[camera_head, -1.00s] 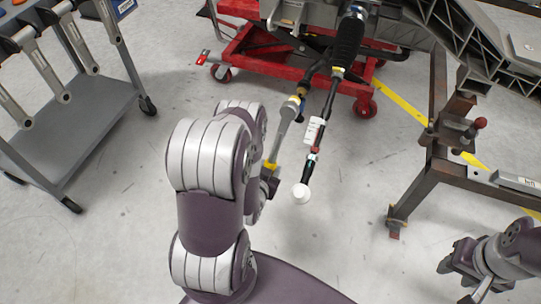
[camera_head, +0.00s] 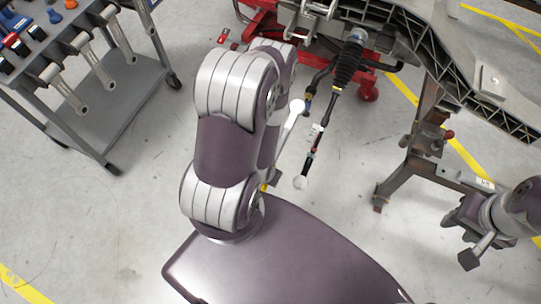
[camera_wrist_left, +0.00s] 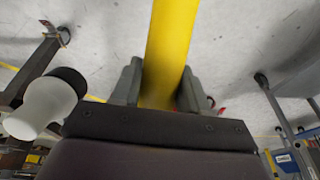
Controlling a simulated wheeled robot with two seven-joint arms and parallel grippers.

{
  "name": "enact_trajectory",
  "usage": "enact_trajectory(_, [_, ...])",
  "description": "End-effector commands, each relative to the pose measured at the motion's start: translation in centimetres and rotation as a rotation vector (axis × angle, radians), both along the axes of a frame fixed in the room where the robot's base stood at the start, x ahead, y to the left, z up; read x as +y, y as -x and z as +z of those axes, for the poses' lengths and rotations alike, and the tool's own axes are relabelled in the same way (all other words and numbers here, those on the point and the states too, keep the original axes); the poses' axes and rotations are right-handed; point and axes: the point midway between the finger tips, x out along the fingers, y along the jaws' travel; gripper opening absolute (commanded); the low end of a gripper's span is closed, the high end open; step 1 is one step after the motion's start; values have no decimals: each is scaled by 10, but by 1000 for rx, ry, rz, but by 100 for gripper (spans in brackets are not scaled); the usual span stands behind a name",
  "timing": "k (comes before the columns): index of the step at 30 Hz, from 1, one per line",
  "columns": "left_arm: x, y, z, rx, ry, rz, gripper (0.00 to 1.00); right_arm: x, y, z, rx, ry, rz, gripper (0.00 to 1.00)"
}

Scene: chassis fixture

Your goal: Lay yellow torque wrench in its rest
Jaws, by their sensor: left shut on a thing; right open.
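The yellow torque wrench shows in the left wrist view as a yellow bar (camera_wrist_left: 170,50) running up between the fingers of my left gripper (camera_wrist_left: 162,85). The gripper is shut on it. In the head view my left arm hides most of that gripper, and only a small yellow patch of the wrench (camera_head: 264,187) shows beside the arm. My right gripper (camera_head: 460,238) is at the right edge of the head view, open and empty over the floor. I cannot pick out the wrench's rest in either view.
A grey tool cart (camera_head: 110,105) with hanging metal arms stands at the left. The chassis (camera_head: 425,55) and a brown steel stand (camera_head: 400,165) are at the right. Open floor lies between.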

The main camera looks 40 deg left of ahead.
Motion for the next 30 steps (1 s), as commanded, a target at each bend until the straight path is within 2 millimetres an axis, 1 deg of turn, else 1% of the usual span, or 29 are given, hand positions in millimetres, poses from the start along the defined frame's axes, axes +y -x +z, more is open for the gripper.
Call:
enact_trajectory(1, [-4, 8, 26, 48, 16, 3, 0, 0, 0, 29, 0, 0, 0, 43])
enact_trajectory(3, [-9, 22, 41, 122, 41, 12, 0, 0, 0, 46, 0, 0, 0, 43])
enact_trajectory(6, [-17, 41, 59, 227, 77, 23, 0, 0, 0, 67, 0, 0, 0, 43])
enact_trajectory(9, [-24, 59, 76, 322, 110, 32, 0, 0, 0, 83, 0, 0, 0, 43])
enact_trajectory(12, [-29, 73, 88, 399, 136, 40, 0, 0, 0, 94, 0, 0, 0, 43])
enact_trajectory(15, [-33, 83, 95, 454, 154, 46, 0, 0, 0, 99, 0, 0, 0, 43])
enact_trajectory(19, [-36, 90, 100, 492, 168, 50, 0, 0, 0, 103, 0, 0, 0, 43])
enact_trajectory(30, [-37, 91, 100, 501, 170, 50, 0, 0, 0, 102, 0, 0, 0, 43])
